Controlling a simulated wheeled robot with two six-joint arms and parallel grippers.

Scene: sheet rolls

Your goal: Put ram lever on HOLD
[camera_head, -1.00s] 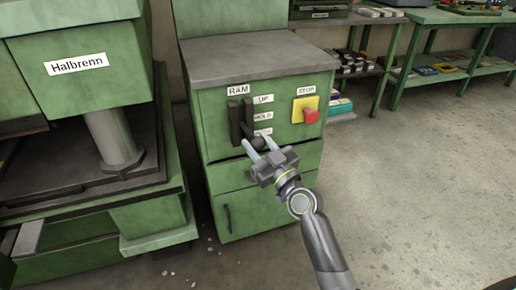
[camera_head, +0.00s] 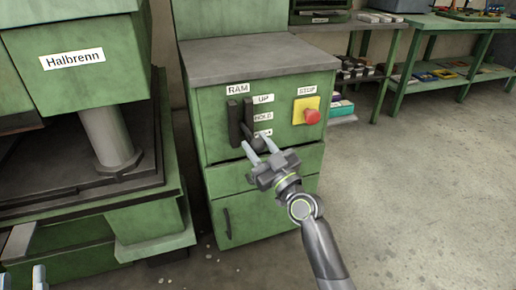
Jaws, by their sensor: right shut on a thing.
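The ram lever has a dark slotted plate (camera_head: 235,123) on the green control cabinet (camera_head: 211,130). Labels beside it read RAM (camera_head: 237,89), UP (camera_head: 263,98) and HOLD (camera_head: 263,117); a lower label (camera_head: 264,132) is partly hidden. The lever's dark knob (camera_head: 258,141) is low, near the lowest label, between the fingers of my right gripper (camera_head: 260,148), which is shut on it. My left gripper (camera_head: 20,279) shows only its fingertips at the bottom left edge; they stand apart, with nothing visible between them.
A red stop button (camera_head: 312,117) on a yellow plate (camera_head: 299,110) sits right of the lever. A green press labelled Halbrenn (camera_head: 72,59) stands at the left. Green shelving (camera_head: 410,60) stands at the back right. The floor (camera_head: 420,190) at the right is clear.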

